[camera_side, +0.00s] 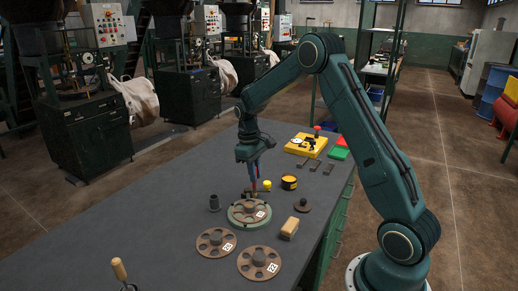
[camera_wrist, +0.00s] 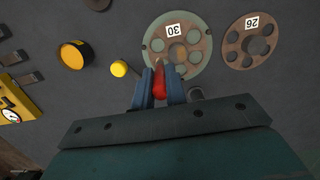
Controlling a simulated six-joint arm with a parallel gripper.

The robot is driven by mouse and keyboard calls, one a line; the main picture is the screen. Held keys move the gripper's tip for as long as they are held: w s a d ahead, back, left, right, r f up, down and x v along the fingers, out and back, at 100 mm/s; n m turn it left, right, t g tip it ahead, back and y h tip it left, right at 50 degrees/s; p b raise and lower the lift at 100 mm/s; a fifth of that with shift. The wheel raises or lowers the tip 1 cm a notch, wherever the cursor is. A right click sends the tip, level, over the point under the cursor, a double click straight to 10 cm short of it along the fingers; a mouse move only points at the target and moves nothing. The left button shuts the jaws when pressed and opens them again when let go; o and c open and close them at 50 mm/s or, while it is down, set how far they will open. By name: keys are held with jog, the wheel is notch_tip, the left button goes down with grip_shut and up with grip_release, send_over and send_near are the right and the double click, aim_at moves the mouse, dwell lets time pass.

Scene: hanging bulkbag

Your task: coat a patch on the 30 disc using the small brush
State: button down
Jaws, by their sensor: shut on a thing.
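The 30 disc (camera_wrist: 190,38) is a brown disc with round holes and a white "30" label. It lies on a pale green round base, and the side view shows it (camera_side: 240,212) on the grey bench. My gripper (camera_wrist: 160,88) has its blue fingers shut on a small red-handled brush (camera_wrist: 160,80). In the side view my gripper (camera_side: 254,172) points down above the far edge of the disc. The brush is roughly upright with its tip low over that edge. I cannot tell whether the tip touches the disc.
The 26 disc (camera_wrist: 234,56) lies beside it. In the side view, two loose discs (camera_side: 207,247) lie nearer the camera. A wooden-topped block (camera_side: 289,228), a dark knobbed piece (camera_side: 302,206), a yellow-and-black tin (camera_side: 289,183) and a grey cylinder (camera_side: 214,203) stand around.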

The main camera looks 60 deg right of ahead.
jog(key=shift+a, duration=2.9)
jog(key=d, duration=0.6)
jog(key=shift+w+f, duration=0.1)
jog(key=shift+f, duration=0.3)
jog(key=a+r, duration=0.6)
jog(key=r, duration=0.2)
